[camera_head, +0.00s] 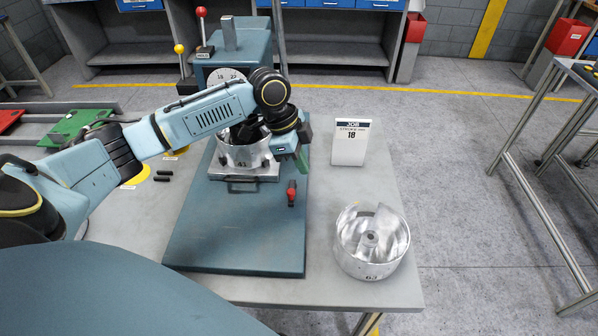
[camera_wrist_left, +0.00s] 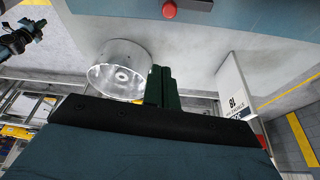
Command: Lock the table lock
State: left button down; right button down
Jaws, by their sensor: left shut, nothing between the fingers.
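The table lock shows as a small red handle (camera_head: 291,193) near the right edge of the dark teal base plate (camera_head: 235,235). In the left wrist view, a red round knob (camera_wrist_left: 169,9), likely the same lock, shows at the top edge. My left gripper (camera_head: 303,157) is just beyond the red handle, above the plate's right edge. Its green fingers (camera_wrist_left: 159,87) are closed together with nothing between them. I see no contact with the handle. A dark jointed part (camera_wrist_left: 20,38) at the upper left of the wrist view may be my right gripper; its fingers are unclear.
A metal pot-shaped part (camera_head: 245,152) sits in the fixture beneath my left arm. Another metal part (camera_head: 371,262) stands at the table's front right. A white job sign (camera_head: 350,142) stands right of the gripper. Levers (camera_head: 204,35) stand behind. Grey tabletop between sign and front part is clear.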

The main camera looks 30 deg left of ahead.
pick_arm(q)
notch_tip(320, 180, down, 9)
jog(key=shift+s+a+r+p, duration=0.1)
jog(key=shift+r+p, duration=0.1)
jog(key=shift+p, duration=0.15)
jog(key=shift+s+a, duration=0.1)
jog(key=shift+a, duration=0.2)
pick_arm(e)
jog(key=shift+w+r, duration=0.4)
jog(key=shift+w, duration=0.05)
jog(key=shift+f, duration=0.1)
pick_arm(q)
jog(key=shift+m, duration=0.3)
jog(key=shift+s+a, duration=0.1)
jog(key=shift+s, duration=0.05)
pick_arm(e)
jog(key=shift+w+f, duration=0.15)
jog(key=shift+w, duration=0.1)
